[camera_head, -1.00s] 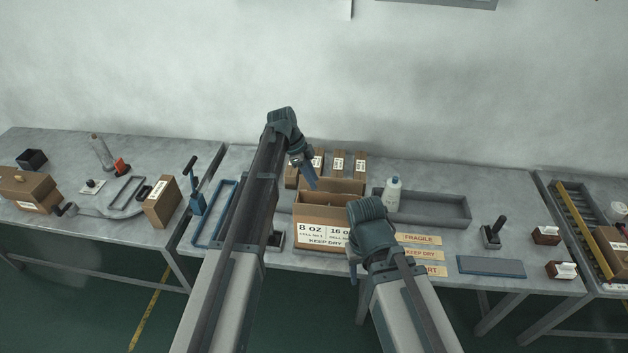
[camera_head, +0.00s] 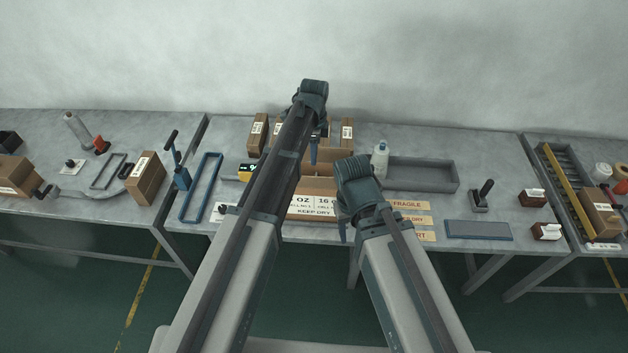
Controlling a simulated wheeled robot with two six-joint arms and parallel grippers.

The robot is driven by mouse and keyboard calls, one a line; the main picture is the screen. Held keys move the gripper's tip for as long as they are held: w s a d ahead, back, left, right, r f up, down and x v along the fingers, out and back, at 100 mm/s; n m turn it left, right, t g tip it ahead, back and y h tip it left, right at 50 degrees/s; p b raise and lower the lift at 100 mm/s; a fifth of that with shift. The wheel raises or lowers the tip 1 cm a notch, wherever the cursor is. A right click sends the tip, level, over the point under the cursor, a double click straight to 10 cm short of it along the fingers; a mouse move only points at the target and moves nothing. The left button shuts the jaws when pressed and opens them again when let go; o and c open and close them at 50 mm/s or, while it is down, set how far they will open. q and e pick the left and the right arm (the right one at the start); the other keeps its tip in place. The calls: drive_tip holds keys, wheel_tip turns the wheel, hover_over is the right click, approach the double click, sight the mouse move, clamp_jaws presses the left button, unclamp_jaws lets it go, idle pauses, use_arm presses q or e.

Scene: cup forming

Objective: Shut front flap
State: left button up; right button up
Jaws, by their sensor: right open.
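The brown carton with a white "OZ / KEEP DRY" label (camera_head: 312,209) stands at the middle of the table. My arms cover much of it, so the front flap's exact angle cannot be told. My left gripper (camera_head: 314,153) points down over the carton's upper part; its fingers are too small to tell open or shut. My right gripper (camera_head: 344,232) is open and low at the carton's front right, its fingers pointing down. Whether it touches the carton cannot be told.
Small cartons (camera_head: 258,136) stand behind. A white bottle (camera_head: 380,160) and grey tray (camera_head: 425,175) are right of the carton, with label strips (camera_head: 408,205) in front of the tray. A blue frame (camera_head: 201,188) lies left. A yellow-black item (camera_head: 246,171) sits beside my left arm.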

sight(314, 182)
use_arm(q)
wheel_tip(314, 182, down, 11)
drive_tip(key=b, duration=1)
drive_tip(key=shift+f, duration=0.2)
drive_tip(key=shift+r, duration=0.1)
clamp_jaws()
idle(0.6)
